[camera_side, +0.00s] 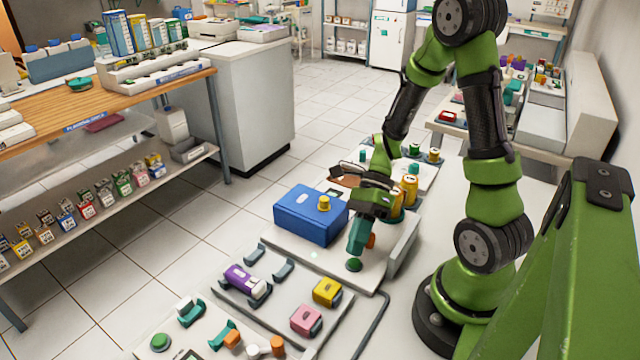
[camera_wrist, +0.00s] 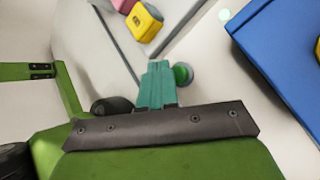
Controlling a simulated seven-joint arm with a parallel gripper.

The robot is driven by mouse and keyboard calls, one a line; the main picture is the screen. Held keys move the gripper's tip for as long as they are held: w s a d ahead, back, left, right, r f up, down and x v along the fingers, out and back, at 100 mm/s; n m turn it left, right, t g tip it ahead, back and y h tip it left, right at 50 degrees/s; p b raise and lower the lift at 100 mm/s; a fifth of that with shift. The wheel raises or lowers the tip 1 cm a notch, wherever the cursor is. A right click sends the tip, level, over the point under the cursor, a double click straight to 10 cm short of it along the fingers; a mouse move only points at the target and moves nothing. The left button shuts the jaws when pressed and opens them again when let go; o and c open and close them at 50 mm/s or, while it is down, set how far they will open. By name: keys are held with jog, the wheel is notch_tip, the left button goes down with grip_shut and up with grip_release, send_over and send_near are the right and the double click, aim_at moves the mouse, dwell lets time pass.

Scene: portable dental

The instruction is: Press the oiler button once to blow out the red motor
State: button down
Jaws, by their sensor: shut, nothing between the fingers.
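The blue box (camera_side: 308,214) with a yellow knob (camera_side: 323,203) on top sits on a pale base plate; I take it as the oiler. A green round button (camera_side: 354,264) is on the plate near its front right corner. My gripper (camera_side: 356,250) has teal fingers, shut and empty, pointing down just above the button. In the wrist view, the button (camera_wrist: 182,74) shows right beside the fingertips (camera_wrist: 158,65); I cannot tell whether they touch. An orange-red piece (camera_side: 371,240) shows right of the fingers, partly hidden. I cannot clearly make out the red motor.
A front plate holds a purple block (camera_side: 241,278), a yellow block (camera_side: 327,291) and a pink block (camera_side: 306,319) in or beside grey cradles. Another green button (camera_side: 160,342) is at the front left. Yellow cylinders (camera_side: 410,187) stand behind my gripper. A dark cable runs along the right.

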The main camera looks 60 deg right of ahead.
jog(key=shift+r, duration=2.35)
jog(key=n, duration=0.2)
notch_tip(320, 180, up, 6)
jog(key=n+t+h, duration=0.4)
jog(key=n+h, duration=0.3)
jog(key=n, duration=0.6)
send_over(349, 256)
jog(key=a+r+n+t, duration=0.4)
jog(key=a+r+n, duration=0.1)
jog(key=r, duration=0.3)
jog(key=shift+s+r+n, duration=0.25)
jog(key=shift+s+n, duration=0.05)
jog(key=shift+n, duration=0.6)
